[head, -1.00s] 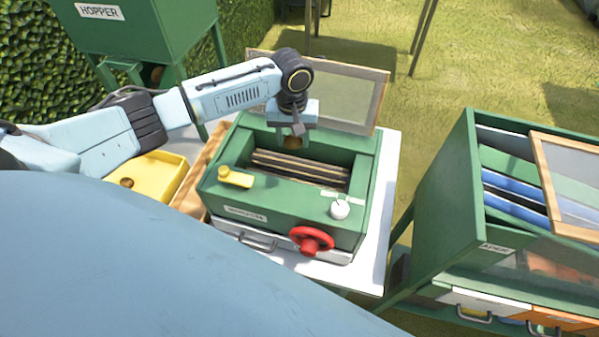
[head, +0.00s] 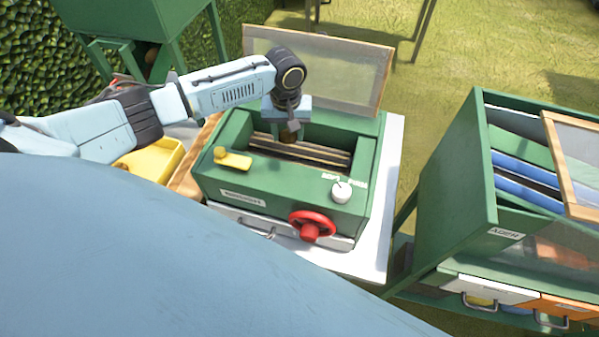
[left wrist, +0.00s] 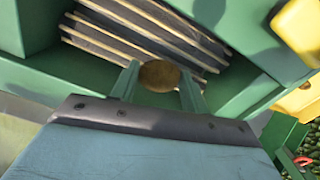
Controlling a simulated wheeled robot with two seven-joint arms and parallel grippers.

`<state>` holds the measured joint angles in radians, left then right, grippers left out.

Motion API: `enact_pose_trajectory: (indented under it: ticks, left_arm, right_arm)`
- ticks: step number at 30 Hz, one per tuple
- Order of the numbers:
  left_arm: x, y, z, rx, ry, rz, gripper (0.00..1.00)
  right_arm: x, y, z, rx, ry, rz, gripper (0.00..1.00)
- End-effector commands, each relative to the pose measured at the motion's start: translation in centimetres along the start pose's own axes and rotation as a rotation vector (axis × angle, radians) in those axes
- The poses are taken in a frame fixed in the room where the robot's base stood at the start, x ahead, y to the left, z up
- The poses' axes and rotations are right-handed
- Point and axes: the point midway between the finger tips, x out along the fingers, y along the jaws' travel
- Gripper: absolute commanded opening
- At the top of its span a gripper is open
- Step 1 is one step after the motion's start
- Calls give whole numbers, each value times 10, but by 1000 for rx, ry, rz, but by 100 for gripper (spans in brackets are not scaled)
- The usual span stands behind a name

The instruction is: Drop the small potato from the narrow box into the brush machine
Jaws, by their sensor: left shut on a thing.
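The brush machine (head: 235,180) is a green box with an open top and striped brush rollers (head: 300,153) inside. My left gripper (head: 289,133) points down into the opening, near its back left part. In the left wrist view its two fingers (left wrist: 160,84) are shut on a round brown potato (left wrist: 159,75), above the rollers (left wrist: 140,30). In the head view the potato is mostly hidden by the gripper. The narrow box is not clearly identifiable; a yellow tray (head: 160,160) and a wooden-edged box (head: 193,165) stand left of the machine. My right gripper is not in view.
The machine's mesh lid (head: 340,70) stands open at the back. A red handwheel (head: 311,226), white knob (head: 341,192) and yellow lever (head: 235,160) are on the machine. A green hopper (head: 135,25) stands back left; another green machine (head: 455,180) stands right.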

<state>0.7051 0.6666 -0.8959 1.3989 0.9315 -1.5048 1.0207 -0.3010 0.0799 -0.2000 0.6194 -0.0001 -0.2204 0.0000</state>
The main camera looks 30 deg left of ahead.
Motion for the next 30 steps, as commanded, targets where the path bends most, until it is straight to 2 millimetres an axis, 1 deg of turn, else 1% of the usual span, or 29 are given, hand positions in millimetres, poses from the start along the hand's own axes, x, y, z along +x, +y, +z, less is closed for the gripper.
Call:
enact_pose_trajectory:
  ticks: [1,8,9,12,15,22,25,28,30]
  left_arm:
    - [2,0,0,0,1,0,23]
    - [1,0,0,0,1,0,23]
    - [1,0,0,0,1,0,47]
    - [1,0,0,0,1,0,60]
    - [1,0,0,0,1,0,71]
    - [1,0,0,0,1,0,71]
    - [-3,0,0,0,1,1,71]
    - [-15,0,-1,0,3,3,71]
    - [-28,0,-1,1,4,2,71]
  right_arm:
    - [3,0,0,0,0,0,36]
    - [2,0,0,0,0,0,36]
    - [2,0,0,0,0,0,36]
    - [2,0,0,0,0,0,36]
    - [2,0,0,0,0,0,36]
    - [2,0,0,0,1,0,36]
    - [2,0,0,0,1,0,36]
    - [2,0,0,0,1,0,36]
    - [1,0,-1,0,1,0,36]
